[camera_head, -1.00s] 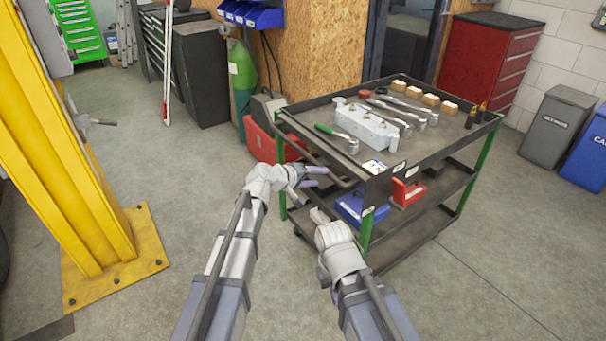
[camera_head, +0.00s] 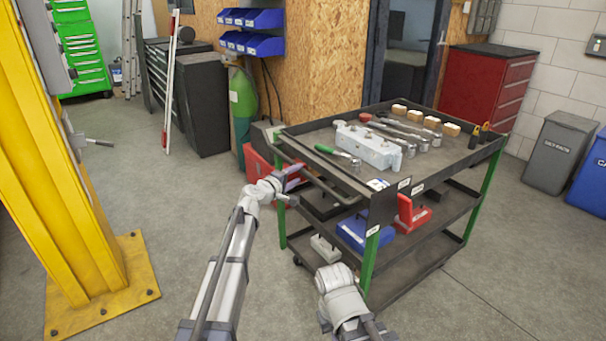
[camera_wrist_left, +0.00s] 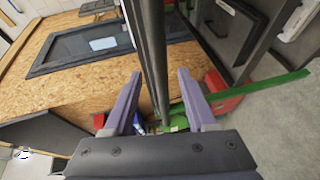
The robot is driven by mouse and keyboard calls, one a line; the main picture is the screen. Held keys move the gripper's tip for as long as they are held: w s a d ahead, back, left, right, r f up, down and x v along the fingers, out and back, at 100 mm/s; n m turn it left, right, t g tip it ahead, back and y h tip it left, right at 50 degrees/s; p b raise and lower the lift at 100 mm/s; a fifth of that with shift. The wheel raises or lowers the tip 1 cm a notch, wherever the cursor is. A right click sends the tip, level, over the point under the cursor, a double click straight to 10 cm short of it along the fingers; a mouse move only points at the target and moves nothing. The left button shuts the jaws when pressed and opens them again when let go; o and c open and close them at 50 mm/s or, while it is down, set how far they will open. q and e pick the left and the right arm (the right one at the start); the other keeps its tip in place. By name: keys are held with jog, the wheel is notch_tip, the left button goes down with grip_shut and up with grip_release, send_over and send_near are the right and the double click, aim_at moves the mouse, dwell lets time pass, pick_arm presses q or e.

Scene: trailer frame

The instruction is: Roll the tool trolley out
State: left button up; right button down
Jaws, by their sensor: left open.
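The tool trolley (camera_head: 405,262) stands right of centre, dark with green corner posts and three levels. Its dark push handle (camera_head: 328,190) juts from the near left end. My left gripper (camera_head: 293,184) is at the far part of this handle. In the left wrist view the open fingers (camera_wrist_left: 160,103) stand either side of the dark handle bar (camera_wrist_left: 155,50), with gaps beside it. My right wrist (camera_head: 337,282) is low in front of the trolley's near corner. Its fingers are hidden.
Tools, a grey metal block (camera_head: 368,147) and small boxes lie on the trolley top. A yellow post (camera_head: 75,200) stands left on a bolted base. A green cylinder (camera_head: 243,95) and red cabinet (camera_head: 487,85) are behind. Floor is clear between post and trolley.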

aim_at(301, 172)
pick_arm(q)
jog(key=x, duration=0.4)
jog(key=shift+w+d+f+b, duration=0.1)
jog(key=shift+w+d+b, duration=0.05)
jog(key=shift+w+b, duration=0.2)
grip_shut()
dwell(1.1)
